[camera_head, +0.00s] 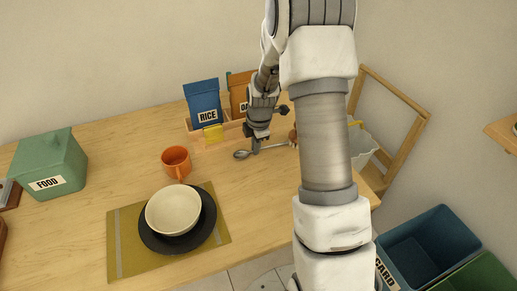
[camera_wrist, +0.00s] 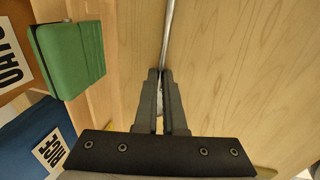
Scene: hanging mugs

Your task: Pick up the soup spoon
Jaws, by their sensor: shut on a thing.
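The soup spoon (camera_head: 243,154) is a silver metal spoon on the wooden table, its bowl to the left and its handle running right. My gripper (camera_head: 257,143) is down over the spoon. In the wrist view the spoon (camera_wrist: 169,32) shows as a thin metal rod running up from between the fingertips. My gripper (camera_wrist: 160,75) is shut on the spoon there. The part of the spoon between and below the fingers is mostly hidden. I cannot tell whether the spoon is clear of the table.
A wooden rack (camera_head: 211,137) holding a blue RICE bag (camera_head: 203,99) stands just behind my gripper. An orange mug (camera_head: 176,162) and a cream bowl (camera_head: 173,210) on a dark plate (camera_head: 207,222) stand to the left. A green FOOD box (camera_head: 50,158) is far left.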

